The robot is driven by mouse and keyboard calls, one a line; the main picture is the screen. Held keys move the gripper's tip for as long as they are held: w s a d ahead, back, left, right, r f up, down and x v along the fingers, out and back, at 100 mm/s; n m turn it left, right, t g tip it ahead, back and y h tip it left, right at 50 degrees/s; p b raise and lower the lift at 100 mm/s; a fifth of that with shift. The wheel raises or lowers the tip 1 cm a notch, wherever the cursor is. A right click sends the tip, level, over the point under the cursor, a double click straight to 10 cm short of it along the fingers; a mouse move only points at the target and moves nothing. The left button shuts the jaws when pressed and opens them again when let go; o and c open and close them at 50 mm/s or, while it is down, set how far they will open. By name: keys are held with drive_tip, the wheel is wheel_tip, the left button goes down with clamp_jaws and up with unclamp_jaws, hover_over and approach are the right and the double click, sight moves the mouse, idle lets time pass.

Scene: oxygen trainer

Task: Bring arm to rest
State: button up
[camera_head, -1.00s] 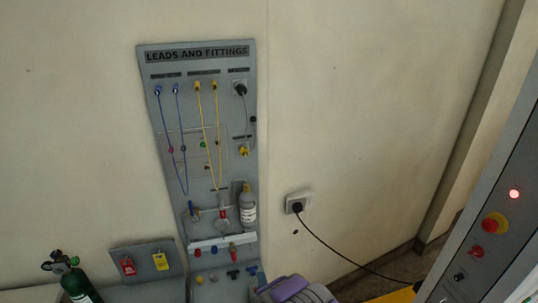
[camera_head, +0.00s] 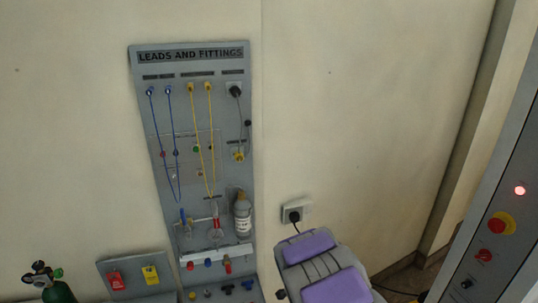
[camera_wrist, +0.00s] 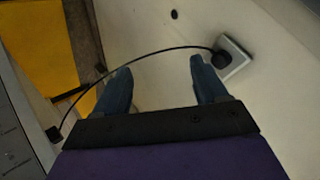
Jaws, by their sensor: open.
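My gripper (camera_wrist: 157,90) shows in the wrist view. Its two blue-grey fingers are apart with nothing between them. A black cable passes beyond the fingertips, from a wall socket (camera_wrist: 236,60) with a black plug (camera_wrist: 220,59) to a grey cabinet (camera_wrist: 15,145) at the left edge. In the head view, my purple and grey arm (camera_head: 320,265) stands at the bottom middle, just below the socket (camera_head: 296,213). It covers much of the cable. The fingers do not show in that view.
A grey "LEADS AND FITTINGS" board (camera_head: 195,130) with leads and fittings hangs left of my arm. A green cylinder (camera_head: 58,290) and a panel with red and yellow tags (camera_head: 133,275) are at lower left. The control cabinet (camera_head: 490,245) is on the right. The wall between is clear.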

drive_tip(key=s+d+r+n+g+b, duration=0.2)
drive_tip(key=s+r+g, duration=0.15)
drive_tip(key=s, duration=0.45)
drive_tip(key=s+d+r+n+g+b, duration=0.1)
drive_tip(key=s+d+r+g+b, duration=0.1)
drive_tip(key=s+r, duration=0.45)
drive_tip(key=s+a+r+n+g+b, duration=0.1)
drive_tip(key=s+n+g+b, duration=0.1)
drive_tip(key=s, duration=1.5)
drive_tip(key=s+r+n+g+y+b, duration=0.1)
drive_tip(key=s+n+g, duration=0.3)
drive_tip(key=s, duration=1.3)
drive_tip(key=shift+a+r+n+g+b, duration=0.4)
drive_tip(key=shift+r+b, duration=0.3)
drive_tip(key=shift+b, duration=0.1)
